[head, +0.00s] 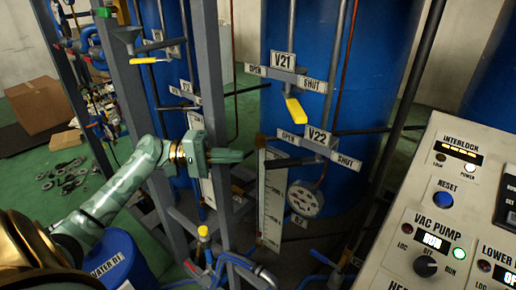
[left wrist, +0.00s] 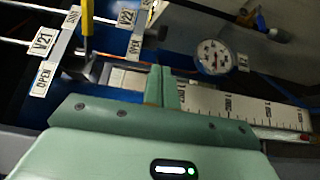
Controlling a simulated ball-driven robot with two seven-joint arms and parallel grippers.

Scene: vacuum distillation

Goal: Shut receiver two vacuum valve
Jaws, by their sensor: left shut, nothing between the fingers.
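The V22 valve plate (head: 316,136) has OPEN at its left and SHUT at its right. In the left wrist view the shut fingers (left wrist: 162,85) are near the V22 label (left wrist: 126,17), and the handle is mostly hidden. Above, the V21 valve's yellow handle (head: 294,110) points down toward me. No label in view names receiver two. My right gripper is not in view.
A grey upright post (head: 209,90) stands beside my left gripper. Below V22 are a scale (head: 271,205) and a round gauge (head: 305,198). A control panel (head: 460,200) fills the right. A cardboard box (head: 38,106) sits on the floor at far left.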

